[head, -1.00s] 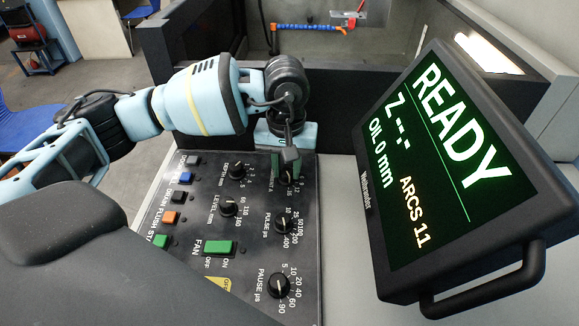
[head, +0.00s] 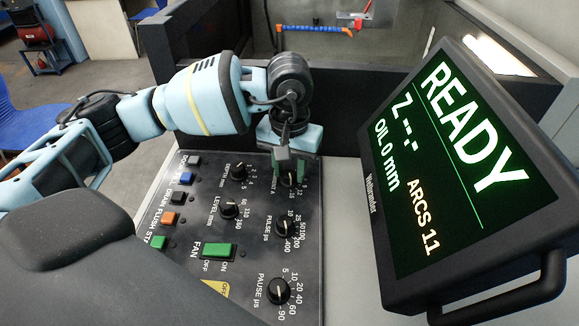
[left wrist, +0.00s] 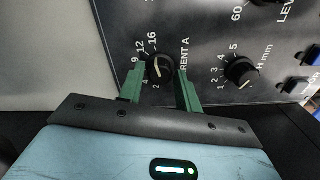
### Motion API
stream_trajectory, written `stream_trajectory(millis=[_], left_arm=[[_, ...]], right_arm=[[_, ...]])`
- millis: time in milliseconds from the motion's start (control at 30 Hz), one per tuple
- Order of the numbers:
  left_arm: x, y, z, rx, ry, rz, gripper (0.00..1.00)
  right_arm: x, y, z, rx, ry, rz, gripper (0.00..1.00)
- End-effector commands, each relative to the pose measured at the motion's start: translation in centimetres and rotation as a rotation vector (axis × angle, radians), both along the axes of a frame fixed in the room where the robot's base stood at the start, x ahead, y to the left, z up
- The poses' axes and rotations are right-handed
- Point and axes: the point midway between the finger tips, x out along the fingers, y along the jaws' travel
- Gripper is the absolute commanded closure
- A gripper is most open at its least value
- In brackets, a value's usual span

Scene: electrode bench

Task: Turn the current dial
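The current dial (left wrist: 160,68) is a round black knob with a white pointer line, on the dark control panel (left wrist: 205,40) beside the lettering "RENT A". In the head view the dial (head: 289,181) is partly hidden by my left gripper (head: 290,172). In the left wrist view the two green fingers of my left gripper (left wrist: 160,75) are apart, one on each side of the dial. A narrow gap seems to show between each finger and the knob. The pointer's exact reading is hard to tell. My right gripper is not in view.
Depth (head: 238,172), level (head: 229,209), pulse (head: 285,227) and pause (head: 279,291) knobs sit nearby on the panel. A green fan switch (head: 219,250) and coloured buttons are left of them. A monitor (head: 450,170) reading READY stands close on the right. A dark tank wall (head: 350,105) rises behind.

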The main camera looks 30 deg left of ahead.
Motion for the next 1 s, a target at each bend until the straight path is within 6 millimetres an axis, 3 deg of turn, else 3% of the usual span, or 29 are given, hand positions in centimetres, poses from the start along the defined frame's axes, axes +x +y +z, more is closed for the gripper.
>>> stream_trajectory(millis=[100, 467, 800, 1000], left_arm=[[0.0, 0.0, 0.0, 0.0, 0.0, 0.0, 0.52], [0.0, 0.0, 0.5, 0.0, 0.0, 0.001, 0.52], [0.0, 0.0, 5.5, -0.001, -0.002, 0.0, 0.52], [0.0, 0.0, 7.4, 0.001, 0.0, 0.002, 0.52]], right_arm=[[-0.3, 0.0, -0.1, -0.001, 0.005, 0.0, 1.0], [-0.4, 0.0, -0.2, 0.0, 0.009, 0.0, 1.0], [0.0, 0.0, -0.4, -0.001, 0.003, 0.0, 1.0], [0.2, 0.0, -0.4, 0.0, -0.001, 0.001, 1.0]])
